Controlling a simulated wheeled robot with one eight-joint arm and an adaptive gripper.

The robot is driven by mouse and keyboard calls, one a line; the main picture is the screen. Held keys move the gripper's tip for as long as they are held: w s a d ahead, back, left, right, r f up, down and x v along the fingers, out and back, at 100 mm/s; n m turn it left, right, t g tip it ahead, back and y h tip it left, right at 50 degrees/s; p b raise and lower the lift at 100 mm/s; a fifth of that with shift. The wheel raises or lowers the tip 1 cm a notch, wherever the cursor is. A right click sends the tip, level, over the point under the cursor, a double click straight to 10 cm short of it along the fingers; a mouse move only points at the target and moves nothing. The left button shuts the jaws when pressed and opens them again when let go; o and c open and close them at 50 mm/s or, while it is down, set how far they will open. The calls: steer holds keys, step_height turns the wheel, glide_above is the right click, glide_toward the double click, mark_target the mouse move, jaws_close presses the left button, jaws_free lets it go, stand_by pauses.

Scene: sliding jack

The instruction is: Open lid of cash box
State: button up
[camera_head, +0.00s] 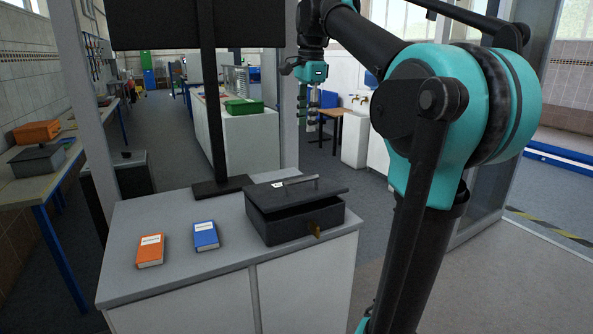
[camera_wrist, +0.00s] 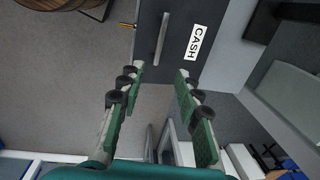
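The dark grey cash box (camera_head: 290,226) sits on the right part of the grey counter in the head view. Its lid (camera_head: 318,192) has a bar handle (camera_head: 299,180) on top and is slightly raised, with a narrow dark gap at the front. A brass key (camera_head: 315,231) sticks out of the front. In the wrist view the lid (camera_wrist: 180,62) shows with its handle (camera_wrist: 161,38), a white CASH label (camera_wrist: 195,42) and the key (camera_wrist: 127,26). My gripper (camera_head: 307,122) is above and behind the box, apart from it. Its fingers (camera_wrist: 160,70) are open and empty.
An orange book (camera_head: 150,251) and a blue book (camera_head: 206,236) lie on the counter (camera_head: 185,277) left of the box. A black stand (camera_head: 222,186) rises behind them. A glass partition (camera_head: 476,160) stands at the right.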

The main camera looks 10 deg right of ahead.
mark_target(293, 182)
steer(key=f, duration=0.5)
steer(key=w+f, duration=0.1)
steer(key=f, duration=1.1)
steer(key=shift+w+a, duration=0.3)
steer(key=shift+w, duration=0.1)
jaws_close()
